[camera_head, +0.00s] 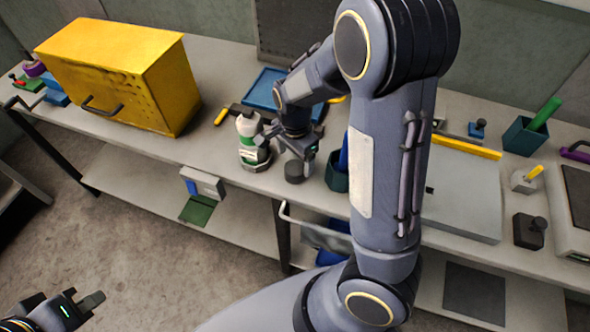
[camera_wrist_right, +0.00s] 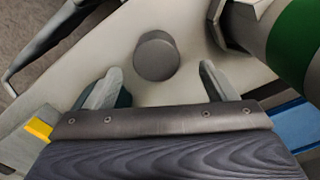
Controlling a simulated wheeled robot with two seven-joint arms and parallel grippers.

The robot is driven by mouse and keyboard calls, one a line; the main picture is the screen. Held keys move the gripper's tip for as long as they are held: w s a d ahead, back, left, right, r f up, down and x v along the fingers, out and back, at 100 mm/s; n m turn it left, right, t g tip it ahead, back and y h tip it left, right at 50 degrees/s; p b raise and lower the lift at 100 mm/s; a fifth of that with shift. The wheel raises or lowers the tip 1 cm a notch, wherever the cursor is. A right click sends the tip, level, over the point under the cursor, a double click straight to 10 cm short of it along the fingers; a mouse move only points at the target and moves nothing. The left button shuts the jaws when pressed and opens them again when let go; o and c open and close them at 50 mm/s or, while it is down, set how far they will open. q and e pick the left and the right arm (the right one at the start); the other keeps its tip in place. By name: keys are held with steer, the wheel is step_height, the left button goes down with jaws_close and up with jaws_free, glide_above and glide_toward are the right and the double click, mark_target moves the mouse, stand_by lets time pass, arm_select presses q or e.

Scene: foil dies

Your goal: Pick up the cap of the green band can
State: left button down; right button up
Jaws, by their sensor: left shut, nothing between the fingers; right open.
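The green band can (camera_head: 251,146) stands upright on the bench edge, white with a green band. It also shows at the right of the right wrist view (camera_wrist_right: 291,45). A dark grey round cap (camera_head: 294,172) sits on the bench just right of the can. In the right wrist view the cap (camera_wrist_right: 156,57) lies beyond and between the fingertips, apart from both. My right gripper (camera_wrist_right: 157,82) is open and empty, above the cap and beside the can. My left gripper (camera_head: 88,302) is shut and empty, low at the bottom left, away from the bench.
A dark green cup (camera_head: 338,176) with a blue item stands right of the cap. A blue tray (camera_head: 268,91) lies behind the can. A large yellow box (camera_head: 120,75) fills the bench's left. My right arm hides part of the bench middle. Bench between box and can is mostly clear.

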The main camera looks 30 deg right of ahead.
mark_target(295, 167)
steer(key=f, duration=0.4)
steer(key=shift+s, duration=0.2)
steer(key=c, duration=1)
steer(key=shift+r, duration=0.1)
